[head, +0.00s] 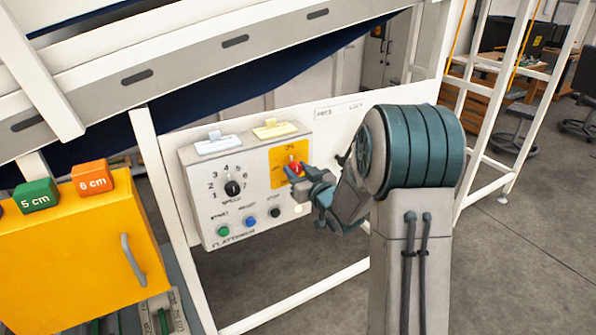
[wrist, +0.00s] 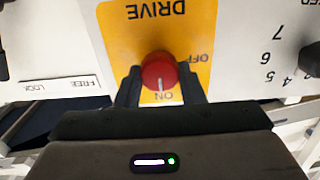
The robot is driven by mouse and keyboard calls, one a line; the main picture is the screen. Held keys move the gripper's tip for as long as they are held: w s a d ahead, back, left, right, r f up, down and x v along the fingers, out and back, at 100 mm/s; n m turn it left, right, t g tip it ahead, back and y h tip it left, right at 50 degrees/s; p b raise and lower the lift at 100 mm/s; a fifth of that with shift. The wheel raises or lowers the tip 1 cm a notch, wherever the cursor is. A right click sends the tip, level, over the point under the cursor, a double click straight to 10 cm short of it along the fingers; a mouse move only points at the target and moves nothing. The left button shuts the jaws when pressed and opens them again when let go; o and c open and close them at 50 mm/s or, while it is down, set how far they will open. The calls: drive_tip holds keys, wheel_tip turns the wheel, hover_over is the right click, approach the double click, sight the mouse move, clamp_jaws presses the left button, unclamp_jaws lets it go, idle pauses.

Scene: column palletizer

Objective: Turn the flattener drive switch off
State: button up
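The flattener drive switch is a round red knob on a yellow plate, seen in the wrist view (wrist: 158,72) and in the head view (head: 296,168). The wrist view is upside down. The knob's white mark points at ON; OFF is printed to its right in that view. My gripper (wrist: 160,85) has one finger on each side of the knob, with no clear gap, and looks shut on it. In the head view my gripper (head: 300,175) reaches the knob from the right and hides part of it.
The grey flattener panel (head: 205,205) also carries a black speed dial (head: 232,188), green, blue and black buttons below, and two tags on top. White frame bars surround it. A yellow box (head: 75,250) stands at the left. Open floor lies at the right.

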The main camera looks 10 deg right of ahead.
drive_tip(key=shift+c, duration=0.9)
drive_tip(key=shift+f+b, duration=0.15)
drive_tip(key=shift+b, duration=0.5)
drive_tip(key=n+b, duration=0.2)
drive_tip(key=b, duration=0.1)
drive_tip(key=shift+f+b, duration=0.2)
drive_tip(key=shift+b, duration=0.15)
drive_tip(key=n+b, duration=0.6)
drive_tip(key=b, duration=0.4)
drive_tip(key=shift+a+f+b, duration=0.1)
drive_tip(key=shift+b, duration=0.25)
drive_tip(key=n+b, duration=0.4)
drive_tip(key=b, duration=0.1)
drive_tip(key=shift+b, duration=0.4)
drive_tip(key=n+b, duration=0.3)
drive_tip(key=shift+a+n, duration=0.1)
drive_tip(key=shift+n, duration=0.2)
drive_tip(key=shift+r+n+b, duration=0.2)
drive_tip(key=shift+n+b, duration=0.8)
drive_tip(key=shift+n, duration=0.1)
